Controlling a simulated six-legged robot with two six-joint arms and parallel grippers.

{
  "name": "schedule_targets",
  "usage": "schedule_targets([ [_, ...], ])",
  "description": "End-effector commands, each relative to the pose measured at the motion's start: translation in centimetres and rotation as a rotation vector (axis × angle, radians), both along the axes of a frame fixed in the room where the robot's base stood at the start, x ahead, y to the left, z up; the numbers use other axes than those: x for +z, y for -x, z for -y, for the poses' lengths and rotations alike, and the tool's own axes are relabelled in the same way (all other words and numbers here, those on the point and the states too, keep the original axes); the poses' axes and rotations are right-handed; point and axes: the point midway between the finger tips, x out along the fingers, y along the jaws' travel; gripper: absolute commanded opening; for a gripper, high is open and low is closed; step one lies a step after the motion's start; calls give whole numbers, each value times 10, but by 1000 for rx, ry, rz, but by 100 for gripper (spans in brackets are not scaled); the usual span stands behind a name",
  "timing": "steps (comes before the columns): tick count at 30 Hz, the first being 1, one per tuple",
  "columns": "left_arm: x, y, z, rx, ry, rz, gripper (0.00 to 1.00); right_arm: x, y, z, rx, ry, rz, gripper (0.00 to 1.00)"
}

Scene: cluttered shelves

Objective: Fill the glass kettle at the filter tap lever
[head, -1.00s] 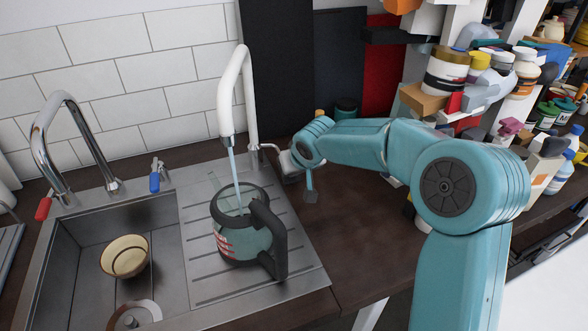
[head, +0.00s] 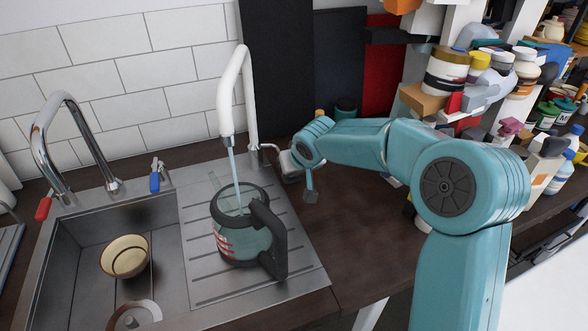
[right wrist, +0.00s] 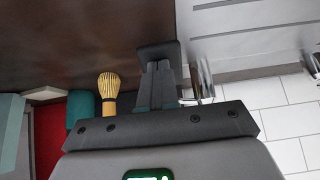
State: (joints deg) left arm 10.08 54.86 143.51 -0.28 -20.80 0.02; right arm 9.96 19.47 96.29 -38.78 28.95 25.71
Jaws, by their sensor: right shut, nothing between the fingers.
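The glass kettle (head: 236,243) stands upright on the ribbed draining board. It has a dark rim, a dark handle on its right and red marks on its side. The white filter tap (head: 233,88) arches over it, and a stream of water (head: 233,167) runs from the spout into its open top. The water level is hard to tell. The chrome tap lever (head: 268,147) sticks out to the right of the tap base. My right gripper (right wrist: 158,72) is shut and empty beside the lever (right wrist: 204,78); I cannot tell whether they touch. My left gripper is not in view.
A sink (head: 75,235) with a cream bowl (head: 124,257) lies left of the kettle, with a chrome tap (head: 80,130) behind it. A whisk (right wrist: 108,88) and a green container (right wrist: 80,108) stand near my right gripper. Crowded shelves fill the right; the dark counter is clear in front.

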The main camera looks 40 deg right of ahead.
Motion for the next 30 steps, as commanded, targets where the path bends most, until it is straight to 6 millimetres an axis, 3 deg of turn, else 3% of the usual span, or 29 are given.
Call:
schedule_targets([
  [1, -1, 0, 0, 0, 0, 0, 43, -8, 3, -1, 1, -3, -21, 0],
  [23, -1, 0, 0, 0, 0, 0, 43, -8, 3, -1, 1, -3, -21, 0],
  [30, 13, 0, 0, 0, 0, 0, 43, 15, 4, -1, 2, -1, -13, 0],
])
